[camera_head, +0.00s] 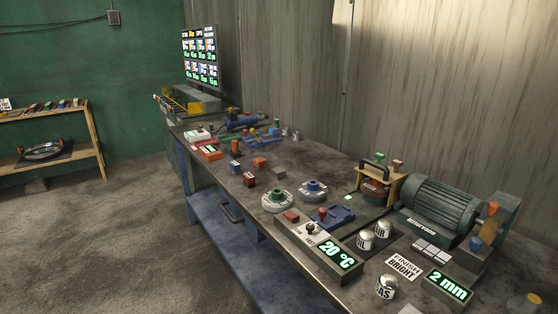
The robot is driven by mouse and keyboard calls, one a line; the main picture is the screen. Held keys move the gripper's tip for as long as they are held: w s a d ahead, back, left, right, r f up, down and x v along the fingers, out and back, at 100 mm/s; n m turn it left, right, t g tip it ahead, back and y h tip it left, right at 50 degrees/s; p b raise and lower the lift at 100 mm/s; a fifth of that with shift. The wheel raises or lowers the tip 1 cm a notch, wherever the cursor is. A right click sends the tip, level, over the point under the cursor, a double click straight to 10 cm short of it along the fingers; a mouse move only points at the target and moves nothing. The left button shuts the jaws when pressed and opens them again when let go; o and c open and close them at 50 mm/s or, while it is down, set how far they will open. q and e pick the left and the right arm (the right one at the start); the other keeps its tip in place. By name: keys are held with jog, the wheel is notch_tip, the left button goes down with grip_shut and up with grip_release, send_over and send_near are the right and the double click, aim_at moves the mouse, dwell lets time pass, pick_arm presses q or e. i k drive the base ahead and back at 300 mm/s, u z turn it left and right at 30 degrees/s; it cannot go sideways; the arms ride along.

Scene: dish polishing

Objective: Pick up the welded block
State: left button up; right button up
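Several small blocks lie on the long workbench (290,165). A dark block with a red top (249,180) is near the front edge. A blue block (235,167) is just behind it. A reddish-brown block (260,162) lies a little to the right. A red block (291,216) is by the grey control box. I cannot tell which of these, if any, is the welded block. Neither of my grippers is in view.
Two round dials, one green (277,200) and one blue (313,190), sit mid-bench. A "20 °C" display box (318,252), labelled cans (383,228) and a green motor (436,210) crowd the right. A monitor (200,57) stands at the far end. Floor at left is clear.

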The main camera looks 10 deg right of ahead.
aim_at(260, 162)
jog(key=u, duration=1.1)
jog(key=i, duration=2.45)
jog(key=z, duration=3.15)
